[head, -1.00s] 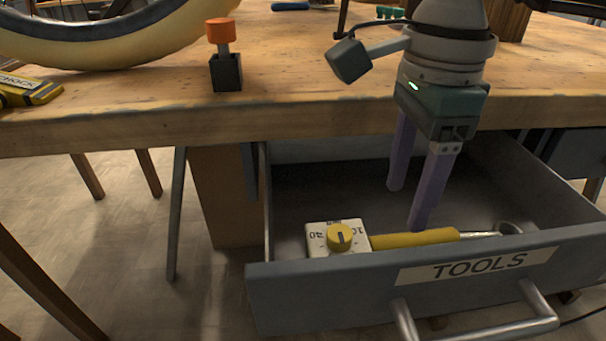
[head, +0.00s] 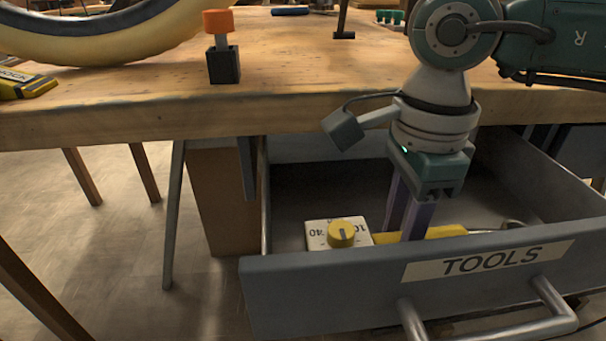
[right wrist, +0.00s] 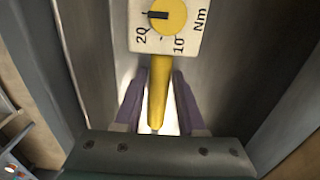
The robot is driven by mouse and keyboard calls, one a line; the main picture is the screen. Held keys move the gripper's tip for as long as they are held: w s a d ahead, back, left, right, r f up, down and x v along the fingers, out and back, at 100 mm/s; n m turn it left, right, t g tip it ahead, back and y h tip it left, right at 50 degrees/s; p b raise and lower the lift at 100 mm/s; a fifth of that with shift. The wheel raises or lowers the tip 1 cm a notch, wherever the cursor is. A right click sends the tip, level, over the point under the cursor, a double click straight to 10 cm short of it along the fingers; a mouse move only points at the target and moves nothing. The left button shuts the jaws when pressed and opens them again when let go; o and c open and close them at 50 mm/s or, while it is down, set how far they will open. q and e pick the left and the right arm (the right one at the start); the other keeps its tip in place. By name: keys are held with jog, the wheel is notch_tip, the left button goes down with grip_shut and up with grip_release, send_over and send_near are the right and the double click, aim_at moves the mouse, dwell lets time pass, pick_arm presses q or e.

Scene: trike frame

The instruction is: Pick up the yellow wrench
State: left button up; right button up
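The yellow wrench (head: 453,232) lies in the open drawer, with a white dial box and yellow knob (head: 341,234) at its left end. Its silver end is partly hidden behind the drawer front. In the right wrist view the yellow handle (right wrist: 160,88) runs between the two purple fingers. My right gripper (head: 408,236) reaches down into the drawer around the handle. Its fingers are apart, one on each side, with a gap visible on both sides of the handle. My left gripper is not in view.
The grey drawer (head: 310,290) labelled TOOLS stands open below the wooden workbench (head: 300,80). Its front and side walls close in around my right gripper. On the bench are a black block with an orange-topped peg (head: 223,66) and a wheel (head: 90,45).

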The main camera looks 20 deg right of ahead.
grip_shut()
dwell(1.0)
